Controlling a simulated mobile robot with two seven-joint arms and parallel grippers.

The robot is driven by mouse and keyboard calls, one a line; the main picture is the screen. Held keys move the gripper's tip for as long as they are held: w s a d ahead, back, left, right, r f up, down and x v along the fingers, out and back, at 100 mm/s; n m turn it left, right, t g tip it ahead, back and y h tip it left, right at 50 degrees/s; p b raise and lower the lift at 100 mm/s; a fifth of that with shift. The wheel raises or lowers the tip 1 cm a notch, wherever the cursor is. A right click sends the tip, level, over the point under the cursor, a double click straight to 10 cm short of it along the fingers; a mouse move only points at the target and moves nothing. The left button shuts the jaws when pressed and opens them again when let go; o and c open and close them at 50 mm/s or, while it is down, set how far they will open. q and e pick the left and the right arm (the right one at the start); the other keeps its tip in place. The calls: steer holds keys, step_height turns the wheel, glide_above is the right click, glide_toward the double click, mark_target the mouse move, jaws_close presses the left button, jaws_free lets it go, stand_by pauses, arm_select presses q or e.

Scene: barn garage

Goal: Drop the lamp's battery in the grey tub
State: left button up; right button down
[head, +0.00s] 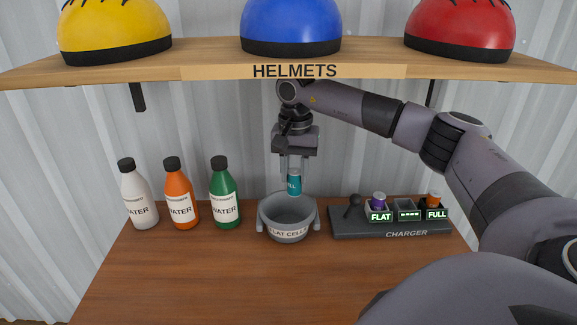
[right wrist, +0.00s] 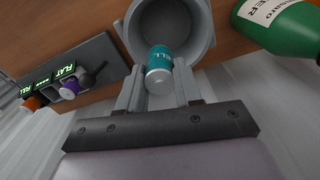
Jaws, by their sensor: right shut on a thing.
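My right gripper (head: 294,170) comes down under the shelf, shut on a teal battery (head: 294,185) with white lettering partly reading "LL". The battery hangs upright over the grey tub (head: 271,226), which is labelled "FLAT CELL" with the end of the label hard to read. In the right wrist view the battery (right wrist: 159,72) sits between the two fingers (right wrist: 157,88), its outer end over the open mouth of the tub (right wrist: 208,38). The tub looks empty where I can see inside. No lamp can be made out. My left gripper is out of view.
A charger (head: 345,228) at the right holds a purple cell (head: 379,199) marked FLAT and an orange one (head: 434,198) marked FULL. White (head: 137,194), orange (head: 180,194) and green (head: 224,194) bottles stand left. A helmet shelf (head: 200,66) hangs above. The front bench (head: 230,285) is clear.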

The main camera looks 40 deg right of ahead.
mark_target(295, 191)
steer(key=shift+s+f, duration=0.2)
steer(key=shift+f, duration=0.45)
step_height(295, 191, down, 4)
steer(key=b, duration=0.3)
steer(key=shift+w+f, duration=0.1)
steer(key=shift+f, duration=0.05)
steer(key=c, duration=0.7)
jaws_free()
step_height(295, 191, up, 7)
steer(key=shift+r+b, duration=0.1)
steer(key=shift+b, duration=0.4)
